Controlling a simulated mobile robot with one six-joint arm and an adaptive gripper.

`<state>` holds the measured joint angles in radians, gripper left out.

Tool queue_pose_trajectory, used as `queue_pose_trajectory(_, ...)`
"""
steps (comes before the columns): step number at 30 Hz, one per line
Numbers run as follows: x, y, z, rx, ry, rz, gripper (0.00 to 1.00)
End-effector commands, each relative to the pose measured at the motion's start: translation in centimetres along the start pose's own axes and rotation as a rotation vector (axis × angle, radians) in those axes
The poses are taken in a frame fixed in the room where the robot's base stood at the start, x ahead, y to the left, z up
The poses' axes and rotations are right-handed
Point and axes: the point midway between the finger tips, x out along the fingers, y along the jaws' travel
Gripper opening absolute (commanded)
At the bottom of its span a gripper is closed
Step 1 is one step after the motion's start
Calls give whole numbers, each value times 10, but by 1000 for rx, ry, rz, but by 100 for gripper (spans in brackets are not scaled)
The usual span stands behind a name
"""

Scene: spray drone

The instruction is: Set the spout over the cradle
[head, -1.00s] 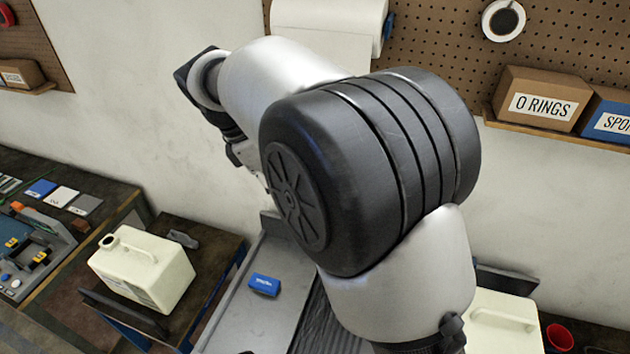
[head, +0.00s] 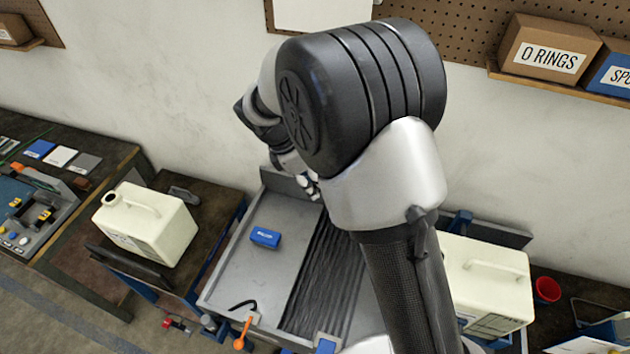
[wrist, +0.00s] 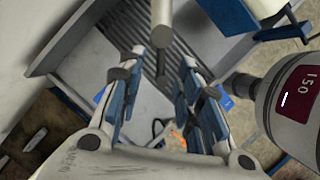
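My gripper (wrist: 162,75) is open in the wrist view, its blue-padded fingers apart over a grey tray (wrist: 75,65). A pale grey rod (wrist: 161,25) with a dark narrow tip reaches from the top edge to between the fingertips, with a gap on both sides. I cannot tell whether it is the spout. A pale cylinder (wrist: 295,105) with a maroon label and a dark nozzle-like end lies close at the right finger. In the head view my gripper (head: 312,188) is mostly hidden behind my arm, above the tray's back. I cannot pick out the cradle with certainty.
The grey tray (head: 225,285) has a black ribbed strip (head: 325,285) and carries a blue block (head: 265,237). Cream jugs stand at left (head: 145,225) and right (head: 485,285). A red cup (head: 547,289) is at far right. An orange-tipped piece (head: 243,333) is at the tray's front edge.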

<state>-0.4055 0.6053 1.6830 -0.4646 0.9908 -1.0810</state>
Motion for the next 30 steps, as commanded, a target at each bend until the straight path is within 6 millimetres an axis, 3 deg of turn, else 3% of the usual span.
queue_pose_trajectory(12,8,0,0,0,0,1,32)
queue_pose_trajectory(26,8,0,0,1,0,0,1)
queue_pose_trajectory(30,8,0,0,1,0,0,0)
